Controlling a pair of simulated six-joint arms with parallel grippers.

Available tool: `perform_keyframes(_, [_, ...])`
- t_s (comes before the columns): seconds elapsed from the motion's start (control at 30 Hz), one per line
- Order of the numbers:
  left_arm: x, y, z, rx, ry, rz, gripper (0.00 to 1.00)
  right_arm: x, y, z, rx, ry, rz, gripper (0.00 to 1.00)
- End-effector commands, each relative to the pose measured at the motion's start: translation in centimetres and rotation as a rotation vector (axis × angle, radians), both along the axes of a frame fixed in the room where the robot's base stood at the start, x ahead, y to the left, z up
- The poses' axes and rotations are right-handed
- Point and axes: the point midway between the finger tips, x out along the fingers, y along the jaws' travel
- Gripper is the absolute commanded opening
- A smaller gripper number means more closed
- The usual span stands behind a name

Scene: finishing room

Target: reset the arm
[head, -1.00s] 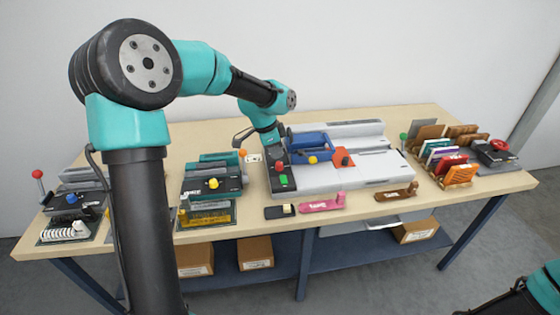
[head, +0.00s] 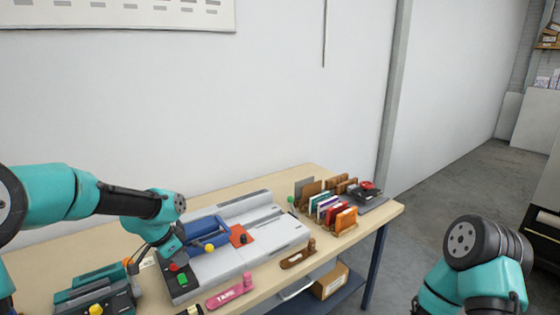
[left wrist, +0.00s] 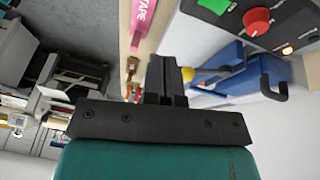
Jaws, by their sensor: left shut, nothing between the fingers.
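My left gripper (head: 172,250) is over the left end of the grey-white machine (head: 262,245), by its black control panel with a red knob and green button. Its fingertips are hard to make out in the head view. In the left wrist view, the dark fingers of my left gripper (left wrist: 163,72) are together with nothing between them. Beyond them the panel (left wrist: 272,22) and a blue handled part (left wrist: 245,75) show. My right arm (head: 480,262) stands at the lower right of the head view; its gripper is outside the frame.
On the wooden table (head: 110,248), a pink tape holder (head: 230,291) and a brown one (head: 297,256) lie along the front edge. A teal-black device (head: 95,290) is at left. A rack of coloured cards (head: 330,210) stands at right. Floor right of the table is clear.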

Motion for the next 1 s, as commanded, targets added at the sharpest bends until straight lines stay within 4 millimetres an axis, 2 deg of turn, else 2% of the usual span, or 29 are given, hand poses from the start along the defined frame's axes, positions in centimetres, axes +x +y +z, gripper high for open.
perform_keyframes(0.03, [-0.2,-2.3,-1.8,-0.034,0.017,0.039,0.0,0.0,0.0,0.0,0.0,0.0,0.0,0.43])
perform_keyframes(0.2, [-1.8,-9.5,-7.5,-0.156,0.077,0.274,0.0,0.0,0.0,0.0,0.0,0.0,0.0,0.43])
perform_keyframes(0.3, [-3.3,-12.4,-10.3,-0.199,0.116,0.409,0.0,0.0,0.0,0.0,0.0,0.0,0.0,0.43])
perform_keyframes(0.43, [-5.4,-14.5,-13.9,-0.222,0.163,0.565,0.0,0.0,0.0,0.0,0.0,0.0,0.0,0.43])
perform_keyframes(0.57, [-7.9,-14.4,-18.1,-0.203,0.206,0.688,0.0,0.0,0.0,0.0,0.0,0.0,0.0,0.43])
perform_keyframes(0.77, [-11.9,-11.8,-24.6,-0.148,0.264,0.774,0.0,0.0,0.0,0.0,0.0,0.0,0.0,0.43])
perform_keyframes(0.9, [-15.8,-9.9,-29.4,-0.121,0.32,0.81,0.0,0.0,0.0,0.0,0.0,0.0,0.0,0.43])
perform_keyframes(1.0, [-18.5,-9.2,-31.9,-0.118,0.357,0.831,0.0,0.0,0.0,0.0,0.0,0.0,0.0,0.43])
